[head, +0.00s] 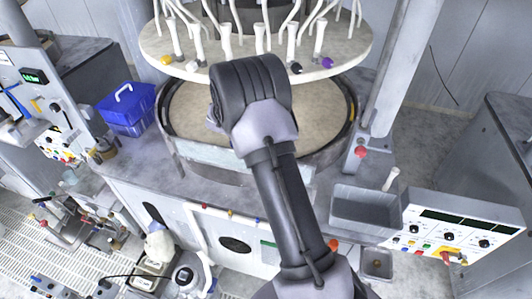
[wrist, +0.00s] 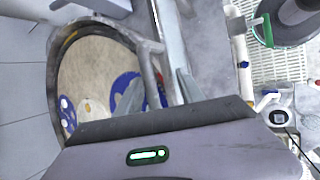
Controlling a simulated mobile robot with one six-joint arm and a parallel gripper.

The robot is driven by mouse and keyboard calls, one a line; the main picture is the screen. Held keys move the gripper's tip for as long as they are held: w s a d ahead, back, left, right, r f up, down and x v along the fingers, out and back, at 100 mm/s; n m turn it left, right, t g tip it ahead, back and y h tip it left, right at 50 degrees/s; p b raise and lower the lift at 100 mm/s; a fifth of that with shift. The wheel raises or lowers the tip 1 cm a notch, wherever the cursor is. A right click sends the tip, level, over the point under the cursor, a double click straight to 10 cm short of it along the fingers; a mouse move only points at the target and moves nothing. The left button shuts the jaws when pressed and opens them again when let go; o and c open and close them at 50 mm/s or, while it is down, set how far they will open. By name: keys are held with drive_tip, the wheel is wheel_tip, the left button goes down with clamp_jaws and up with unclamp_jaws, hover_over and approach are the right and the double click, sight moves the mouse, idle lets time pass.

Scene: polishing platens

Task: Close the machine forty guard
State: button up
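The polishing machine has a round tan platen (head: 190,110) inside a basin, under a raised white upper disc (head: 165,52). A pale, see-through guard panel (head: 205,155) with a grey frame stands along the basin's front edge. No number is legible on it. In the head view my arm covers the guard's middle and hides my gripper. In the wrist view my gripper (wrist: 158,92) has its two fingers apart. The guard's grey bar (wrist: 168,62) runs up between or just beyond them. I cannot tell whether they touch it. Blue and white round pieces (wrist: 124,84) lie on the platen.
A blue box (head: 127,112) stands on the bench left of the basin. A grey post (head: 385,85) and a red button (head: 360,152) are at its right. A grey tray (head: 365,212) and a control panel (head: 462,238) are at the front right. Tubes hang above the disc.

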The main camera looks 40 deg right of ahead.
drive_tip(key=shift+w+r, duration=0.1)
drive_tip(key=shift+r, duration=0.1)
idle(0.5)
drive_tip(key=s+v, duration=0.1)
drive_tip(key=v, duration=1.6)
drive_tip(key=shift+w+a, duration=0.15)
drive_tip(key=shift+w, duration=0.4)
